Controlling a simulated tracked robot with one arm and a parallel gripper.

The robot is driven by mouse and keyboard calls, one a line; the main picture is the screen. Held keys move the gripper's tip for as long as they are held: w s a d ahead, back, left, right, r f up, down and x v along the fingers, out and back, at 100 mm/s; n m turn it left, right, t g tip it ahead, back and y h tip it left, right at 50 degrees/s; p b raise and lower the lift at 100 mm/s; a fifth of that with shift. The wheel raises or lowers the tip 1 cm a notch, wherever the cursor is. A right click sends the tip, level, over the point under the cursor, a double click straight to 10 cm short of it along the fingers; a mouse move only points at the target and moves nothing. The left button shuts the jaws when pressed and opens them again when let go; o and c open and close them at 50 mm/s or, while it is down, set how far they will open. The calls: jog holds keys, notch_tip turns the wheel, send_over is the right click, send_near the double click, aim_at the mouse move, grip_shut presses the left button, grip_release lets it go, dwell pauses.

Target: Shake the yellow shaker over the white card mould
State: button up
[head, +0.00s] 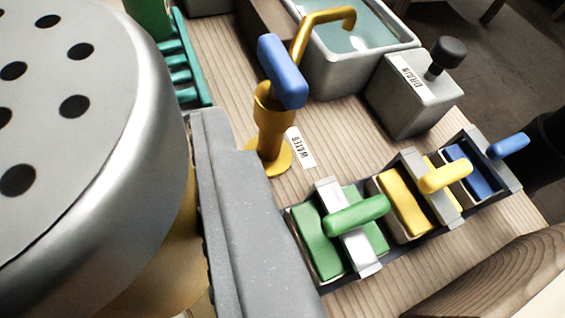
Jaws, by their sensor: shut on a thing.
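The yellow shaker (165,270) fills the left side of the head view, very close to the camera. Its silver lid (115,130) has several dark holes and faces the camera. Part of the yellow body shows below the lid's rim. A grey finger of my gripper (235,215) lies against the shaker's right side. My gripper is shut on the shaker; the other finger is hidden. The white card mould is not in view.
A golden tap (270,120) with a blue handle stands by a basin (345,70) of water. A grey drain box (405,95) with a black knob is at its right. Green (340,235), yellow (405,200) and blue (470,170) handled pieces sit in a row. A teal rack (185,60) stands behind the shaker.

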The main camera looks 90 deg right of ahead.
aim_at(201, 265)
jog(key=s, duration=0.1)
jog(key=s+a, duration=0.1)
jog(key=s+p, duration=0.1)
jog(key=shift+a+f+m+g, duration=0.2)
jog(key=shift+a+m+g, duration=0.05)
jog(key=shift+m+g, duration=0.05)
jog(key=y+p, duration=0.2)
jog(key=shift+s+a+r+m+p, duration=0.1)
jog(key=shift+a+r+m+p, duration=0.2)
jog(key=shift+a+r, duration=0.1)
jog(key=shift+a+g+y+p, duration=0.35)
jog(key=shift+y+p, duration=0.45)
jog(key=shift+y, duration=0.3)
jog(key=shift+a+m+y+p, duration=0.4)
jog(key=shift+m+y+p, duration=0.1)
jog(key=shift+y, duration=0.6)
jog(key=y+b, duration=0.4)
jog(key=b, duration=0.1)
jog(key=a+m+y+b, duration=0.1)
jog(key=y+b, duration=0.3)
jog(key=b, duration=0.2)
jog(key=m+y+b, duration=0.1)
jog(key=y+b, duration=0.4)
jog(key=shift+a+r+g+b, duration=0.25)
jog(key=shift+a+r+b, duration=0.1)
jog(key=shift+a, duration=0.05)
